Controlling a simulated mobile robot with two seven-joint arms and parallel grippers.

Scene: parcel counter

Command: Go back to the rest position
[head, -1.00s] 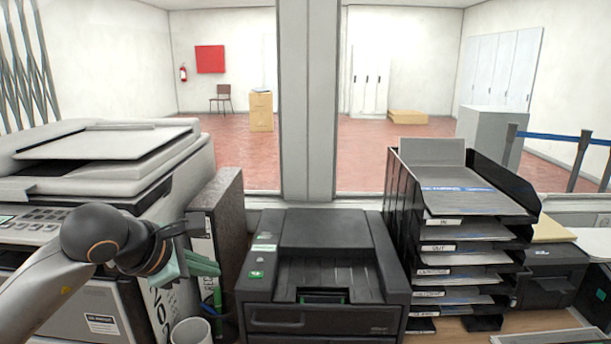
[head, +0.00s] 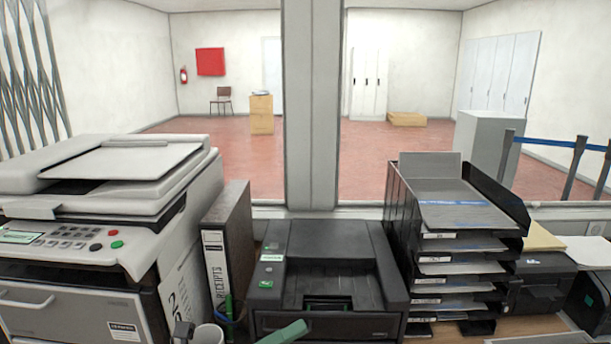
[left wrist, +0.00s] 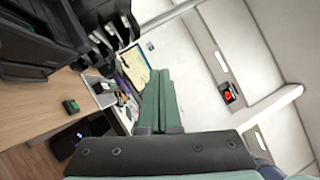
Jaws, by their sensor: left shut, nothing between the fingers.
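My left gripper (head: 285,333) shows only as a green fingertip at the bottom edge of the head view, in front of the black printer. The rest of it is cut off by the frame. In the left wrist view its two green fingers (left wrist: 160,105) lie close together, shut, with nothing held. My right gripper is in neither view.
A black printer (head: 330,238) stands mid-counter. A copier (head: 75,250) and a receipts binder (head: 217,265) are to its left, with a cup (head: 208,336) in front. Black stacked trays (head: 475,215) are to its right. A window post (head: 312,110) rises behind.

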